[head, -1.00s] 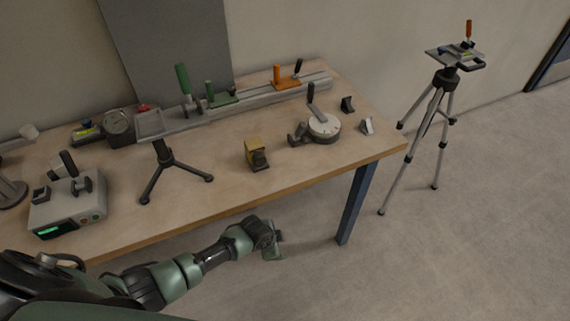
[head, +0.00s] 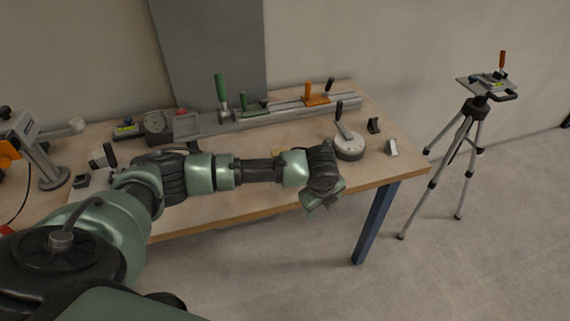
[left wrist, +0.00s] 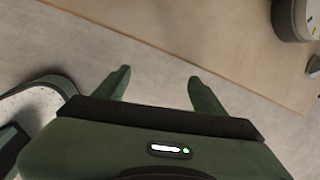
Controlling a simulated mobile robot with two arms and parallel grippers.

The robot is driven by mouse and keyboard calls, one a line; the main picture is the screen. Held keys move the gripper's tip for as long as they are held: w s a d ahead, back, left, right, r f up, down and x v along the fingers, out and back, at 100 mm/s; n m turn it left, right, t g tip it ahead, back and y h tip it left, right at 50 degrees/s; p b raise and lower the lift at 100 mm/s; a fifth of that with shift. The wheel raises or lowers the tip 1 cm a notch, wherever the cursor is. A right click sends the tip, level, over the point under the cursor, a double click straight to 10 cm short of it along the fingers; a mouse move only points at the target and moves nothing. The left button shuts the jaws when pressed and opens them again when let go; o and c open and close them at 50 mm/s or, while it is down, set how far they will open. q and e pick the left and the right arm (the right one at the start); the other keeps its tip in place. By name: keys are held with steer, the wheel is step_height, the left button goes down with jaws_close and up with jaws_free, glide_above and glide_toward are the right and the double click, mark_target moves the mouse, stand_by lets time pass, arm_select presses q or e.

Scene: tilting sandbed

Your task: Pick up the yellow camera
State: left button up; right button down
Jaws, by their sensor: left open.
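The yellow camera (head: 277,152) stands on the workbench. My left gripper (head: 318,203) is at the bench's front edge, to the right of the camera, pointing down. In the left wrist view its two green fingers (left wrist: 158,82) are apart with nothing between them. The yellow camera does not show in that view. My right gripper is out of view.
A round grey device with a lever (head: 349,146) stands close right of my left gripper, with small dark and grey blocks beyond it. A rail with green and orange clamps (head: 290,110) runs along the back. A tall tripod (head: 470,125) stands on the floor to the right.

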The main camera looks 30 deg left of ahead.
arm_select(q)
steer(key=a+r+m+y, duration=0.1)
steer(key=a+r+m, duration=0.1)
steer(key=a+r, duration=0.25)
steer(key=y, duration=0.2)
glide_toward(282, 149)
steer(key=shift+m+g, duration=0.4)
steer(key=f, duration=0.5)
steer(key=shift+s, duration=0.4)
steer(key=shift+a, duration=0.3)
steer(key=x, duration=0.5)
steer(key=p+x, duration=0.1)
steer(key=x, duration=0.1)
steer(key=shift+w+d+f, duration=0.1)
steer(key=shift+d+f, duration=0.2)
steer(key=shift+d, duration=0.05)
steer(key=shift+r, duration=0.1)
jaws_close()
